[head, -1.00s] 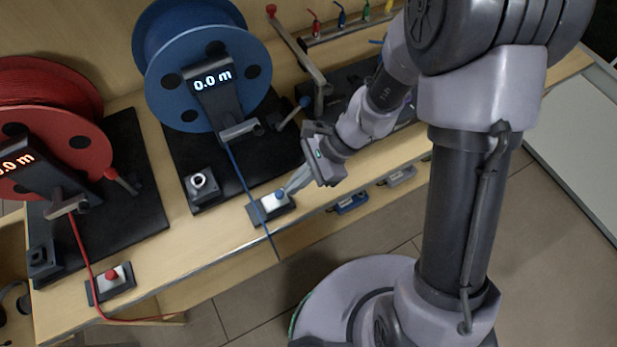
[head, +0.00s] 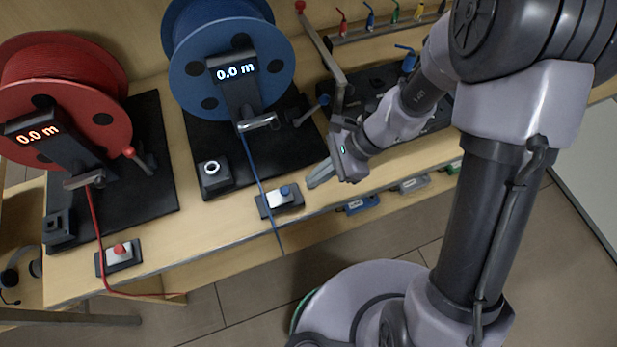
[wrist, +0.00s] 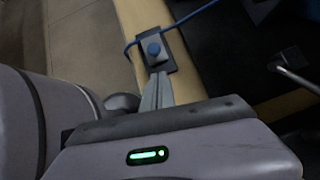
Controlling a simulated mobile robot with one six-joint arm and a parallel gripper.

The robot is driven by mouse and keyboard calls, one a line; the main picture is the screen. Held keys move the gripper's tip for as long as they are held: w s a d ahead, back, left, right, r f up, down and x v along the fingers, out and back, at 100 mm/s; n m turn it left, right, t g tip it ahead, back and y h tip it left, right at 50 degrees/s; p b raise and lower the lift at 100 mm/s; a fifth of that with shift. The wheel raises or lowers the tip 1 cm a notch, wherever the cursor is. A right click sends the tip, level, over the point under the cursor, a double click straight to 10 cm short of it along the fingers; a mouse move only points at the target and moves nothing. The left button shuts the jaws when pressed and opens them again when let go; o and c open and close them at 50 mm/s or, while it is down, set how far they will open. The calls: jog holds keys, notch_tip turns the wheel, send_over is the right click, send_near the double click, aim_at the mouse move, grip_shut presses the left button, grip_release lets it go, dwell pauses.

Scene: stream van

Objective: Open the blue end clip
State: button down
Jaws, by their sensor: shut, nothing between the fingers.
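The blue end clip (head: 283,196) is a small pale block with a blue knob on a dark base, at the front edge of the bench. In the wrist view the clip (wrist: 154,52) lies just beyond my fingertips. The blue cable (head: 257,173) runs down from the blue reel (head: 205,80), passes at the clip's left end and hangs over the bench edge. I cannot tell whether the clip is open or closed. My gripper (head: 313,181) is shut and empty, just right of the clip, with a small gap to it.
A red reel (head: 85,125) and a red-knobbed clip (head: 120,254) with a red cable are at the left. A black ring-topped block (head: 213,174) stands behind the blue clip. A lever arm (head: 330,60) rises behind my gripper. Labelled blue and grey items (head: 362,204) sit below the bench edge.

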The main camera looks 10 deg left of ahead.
jog(key=p+v, duration=0.4)
jog(key=v, duration=0.6)
jog(key=n+h+p, duration=0.4)
jog(key=n+h, duration=0.5)
jog(key=n, duration=1.4)
send_over(279, 196)
jog(key=d, duration=0.2)
jog(key=s+a+r+n+t+h, duration=0.1)
jog(key=s+a+n+t, duration=0.1)
jog(key=a+n, duration=0.4)
jog(key=s+a+r+n+t, duration=0.1)
jog(key=a+n+t, duration=0.1)
jog(key=a+n, duration=0.35)
jog(key=shift+n, duration=0.75)
jog(key=b+x, duration=0.1)
jog(key=x, duration=0.2)
jog(key=d+b+x, duration=0.1)
jog(key=x, duration=0.2)
jog(key=d+b+x, duration=0.1)
jog(key=x, duration=0.2)
jog(key=shift+r, duration=0.1)
jog(key=d, duration=0.1)
jog(key=w+d+f+b, duration=0.1)
jog(key=d, duration=0.1)
jog(key=shift+w+f, duration=0.15)
jog(key=shift+f, duration=0.05)
jog(key=shift+w+d, duration=0.2)
jog(key=shift+d, duration=0.2)
jog(key=shift+d, duration=0.1)
